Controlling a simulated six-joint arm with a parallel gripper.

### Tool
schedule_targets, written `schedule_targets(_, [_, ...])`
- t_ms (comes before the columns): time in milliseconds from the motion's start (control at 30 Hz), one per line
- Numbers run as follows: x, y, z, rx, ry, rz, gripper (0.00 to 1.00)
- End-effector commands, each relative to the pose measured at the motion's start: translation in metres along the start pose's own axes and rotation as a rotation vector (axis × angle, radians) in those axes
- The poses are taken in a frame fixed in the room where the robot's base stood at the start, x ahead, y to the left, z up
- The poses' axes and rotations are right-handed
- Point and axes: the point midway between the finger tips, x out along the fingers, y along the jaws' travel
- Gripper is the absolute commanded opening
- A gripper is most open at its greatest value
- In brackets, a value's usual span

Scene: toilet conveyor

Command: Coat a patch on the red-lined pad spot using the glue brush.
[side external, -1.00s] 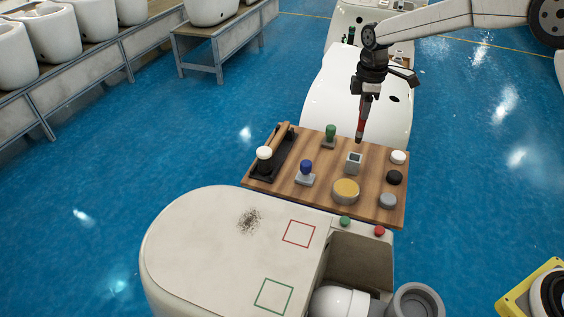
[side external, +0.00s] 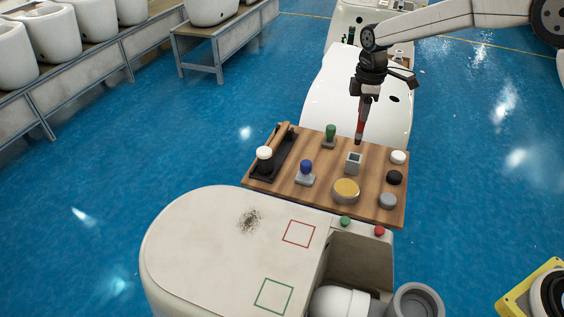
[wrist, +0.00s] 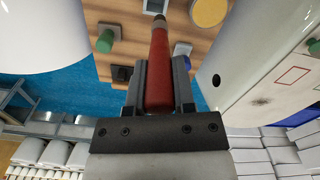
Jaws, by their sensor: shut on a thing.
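My gripper (side external: 368,91) is shut on a red-handled brush (side external: 360,128), which hangs tip down above the far edge of the wooden board. In the wrist view the brush's red handle (wrist: 159,75) lies between my two fingers (wrist: 160,90), with its dark tip pointing over the board. The red-lined square (side external: 299,233) is on the cream ceramic top (side external: 200,250), toward the viewer from the board; no coating shows inside it. A round pot with a yellowish top (side external: 346,190) stands on the board, apart from the brush.
The wooden board (side external: 283,196) also holds a blue-topped stamp (side external: 306,171), a green-topped stamp (side external: 331,134), a grey block (side external: 353,162) and round pucks (side external: 394,177). A green-lined square (side external: 273,296) and a dark speckled patch (side external: 249,220) mark the ceramic top.

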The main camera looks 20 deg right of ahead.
Motion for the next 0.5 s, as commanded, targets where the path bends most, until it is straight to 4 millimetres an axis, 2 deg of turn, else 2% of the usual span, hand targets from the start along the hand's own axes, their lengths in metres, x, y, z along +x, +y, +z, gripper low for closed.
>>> schedule_targets(500, [0.003, -0.075, -0.026, -0.004, 0.000, 0.001, 0.00])
